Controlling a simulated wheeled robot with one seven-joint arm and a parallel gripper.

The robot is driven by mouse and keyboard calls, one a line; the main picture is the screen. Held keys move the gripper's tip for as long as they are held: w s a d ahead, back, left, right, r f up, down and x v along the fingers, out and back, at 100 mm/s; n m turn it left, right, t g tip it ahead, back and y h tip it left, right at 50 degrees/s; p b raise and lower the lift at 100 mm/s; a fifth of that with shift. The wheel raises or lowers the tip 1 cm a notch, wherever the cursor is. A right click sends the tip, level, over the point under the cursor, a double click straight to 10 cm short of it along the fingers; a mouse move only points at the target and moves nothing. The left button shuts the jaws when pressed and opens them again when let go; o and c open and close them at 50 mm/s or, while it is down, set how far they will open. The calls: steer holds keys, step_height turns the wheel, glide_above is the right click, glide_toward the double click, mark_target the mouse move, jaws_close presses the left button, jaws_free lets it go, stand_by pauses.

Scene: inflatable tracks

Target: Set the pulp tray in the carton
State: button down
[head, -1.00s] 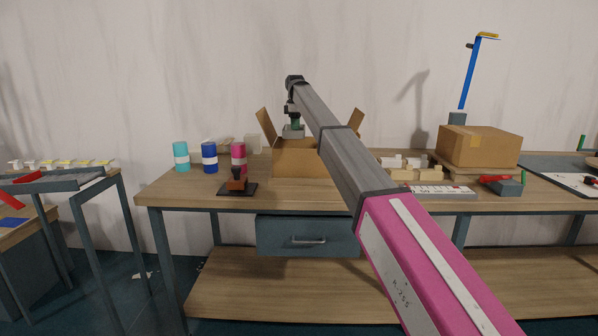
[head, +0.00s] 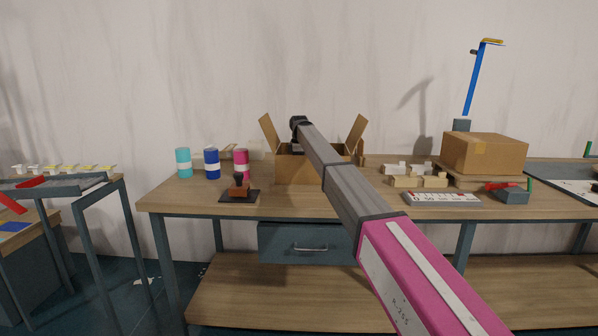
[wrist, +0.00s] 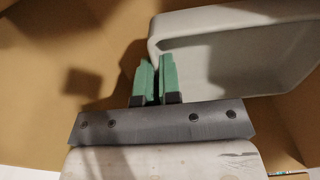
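The carton (head: 292,172) stands open on the workbench in the head view, its side flaps spread up and out. Its brown cardboard walls and floor surround my gripper in the wrist view. The pulp tray (wrist: 232,62) is pale grey with a rounded rim and sits within the carton in the wrist view, to the right of my fingers. My gripper (wrist: 156,62) has green fingers close together, shut on the tray's near left wall. Whether the tray touches the carton floor I cannot tell. In the head view my gripper and the tray are hidden by the carton and my arm.
Teal, blue and pink cans (head: 211,163) and a stamp-like tool on a dark plate (head: 239,190) stand left of the carton. Pale blocks (head: 418,181), a white labelled strip (head: 442,199) and a closed box (head: 484,153) are to the right.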

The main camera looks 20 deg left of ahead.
steer(key=shift+f, duration=1.8)
steer(key=shift+f, duration=0.15)
steer(key=c, duration=1.3)
jaws_free()
step_height(320, 180, up, 12)
steer(key=shift+r, duration=0.2)
